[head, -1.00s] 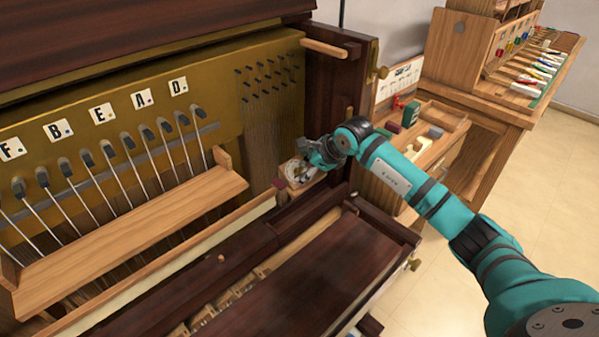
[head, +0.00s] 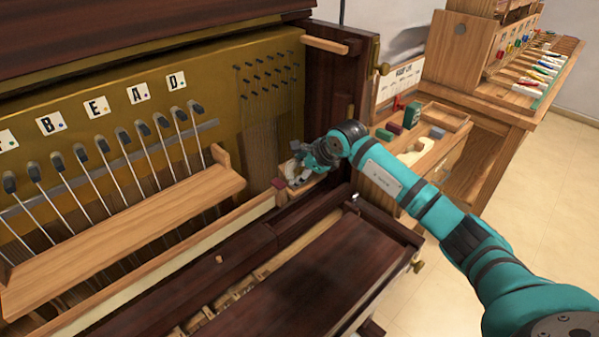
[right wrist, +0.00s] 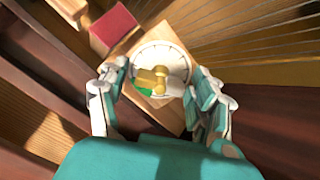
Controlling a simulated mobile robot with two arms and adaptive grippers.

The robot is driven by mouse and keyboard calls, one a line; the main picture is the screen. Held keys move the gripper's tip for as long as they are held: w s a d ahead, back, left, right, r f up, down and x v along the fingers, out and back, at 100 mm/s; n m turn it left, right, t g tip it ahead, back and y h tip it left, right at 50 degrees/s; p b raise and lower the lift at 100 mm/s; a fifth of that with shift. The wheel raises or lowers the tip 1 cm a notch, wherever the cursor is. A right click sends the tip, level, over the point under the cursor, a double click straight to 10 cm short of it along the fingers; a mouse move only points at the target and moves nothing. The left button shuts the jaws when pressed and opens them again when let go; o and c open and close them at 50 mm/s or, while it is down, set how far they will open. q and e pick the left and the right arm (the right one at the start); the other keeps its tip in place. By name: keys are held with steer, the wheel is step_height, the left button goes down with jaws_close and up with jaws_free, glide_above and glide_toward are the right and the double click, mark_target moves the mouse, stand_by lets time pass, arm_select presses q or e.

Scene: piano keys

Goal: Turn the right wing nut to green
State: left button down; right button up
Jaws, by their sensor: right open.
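The brass wing nut (right wrist: 152,80) sits on a round white dial (right wrist: 160,56) with tick marks. A green patch (right wrist: 144,93) shows on the dial's lower-left part, beside the nut. The dial is on a wooden block, which shows in the head view (head: 307,182) at the right end of the piano's key area. My right gripper (right wrist: 157,84) is open, with one finger on each side of the wing nut in the right wrist view. In the head view my right gripper (head: 304,158) covers most of the dial. My left gripper is out of view.
A red block (right wrist: 115,26) lies beside the dial. Taut strings (head: 264,120) run close behind it. A dark wooden post (head: 340,85) stands to the right. A wooden tray (head: 440,117) with small items is further right.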

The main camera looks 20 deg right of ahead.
steer(key=shift+s+d+r+p, duration=0.1)
steer(key=shift+s+r+p, duration=0.25)
steer(key=shift+r+p, duration=0.1)
stand_by(0.4)
steer(key=c, duration=0.9)
steer(key=shift+r+m+p, duration=0.1)
steer(key=shift+m+p, duration=0.2)
steer(key=shift+m, duration=1.6)
